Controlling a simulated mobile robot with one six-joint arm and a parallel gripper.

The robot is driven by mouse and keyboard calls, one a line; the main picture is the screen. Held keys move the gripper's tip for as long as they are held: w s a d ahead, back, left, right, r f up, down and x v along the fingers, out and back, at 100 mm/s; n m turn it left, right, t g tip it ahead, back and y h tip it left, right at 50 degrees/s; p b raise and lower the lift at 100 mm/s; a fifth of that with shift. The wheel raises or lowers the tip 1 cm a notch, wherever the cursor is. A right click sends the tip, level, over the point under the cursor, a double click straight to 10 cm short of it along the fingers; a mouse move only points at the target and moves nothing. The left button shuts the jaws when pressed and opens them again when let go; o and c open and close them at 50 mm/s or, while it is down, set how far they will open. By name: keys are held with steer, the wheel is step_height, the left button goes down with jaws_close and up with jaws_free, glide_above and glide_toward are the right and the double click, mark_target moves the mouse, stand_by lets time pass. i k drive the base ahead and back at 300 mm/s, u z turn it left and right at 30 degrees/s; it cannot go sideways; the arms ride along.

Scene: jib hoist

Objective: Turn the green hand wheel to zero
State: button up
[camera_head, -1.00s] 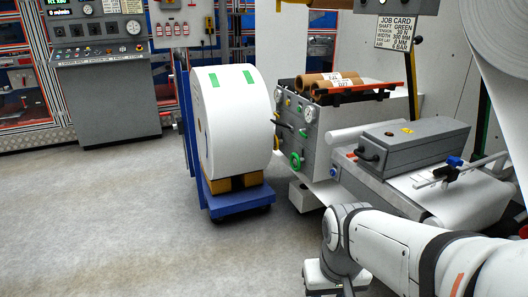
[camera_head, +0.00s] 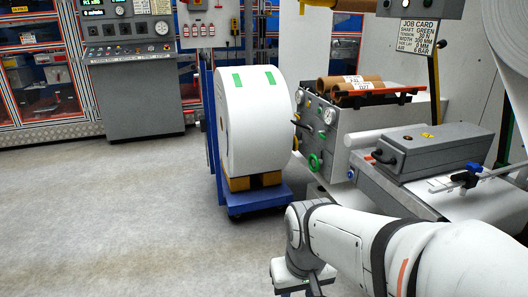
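The green hand wheel (camera_head: 315,161) is on the front face of the grey machine cabinet (camera_head: 346,130), low down, below a round gauge. It is small in view, and its setting cannot be read. My arm reaches in from the lower right, and its wrist (camera_head: 290,270) is at the bottom middle, nearer to me than the wheel and well apart from it. The gripper's fingers are cut off by the bottom edge, so I cannot see whether they are open or shut.
A large white roll (camera_head: 250,120) on a blue trolley (camera_head: 262,200) stands just left of the cabinet. A grey box unit (camera_head: 430,152) is right of the wheel. A job card (camera_head: 417,37) hangs above. Open floor (camera_head: 110,220) lies at the left. A control console (camera_head: 135,95) stands at the back.

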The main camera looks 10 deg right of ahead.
mark_target(315, 164)
steer(key=z, duration=0.05)
steer(key=i, duration=1.65)
steer(key=u, duration=0.1)
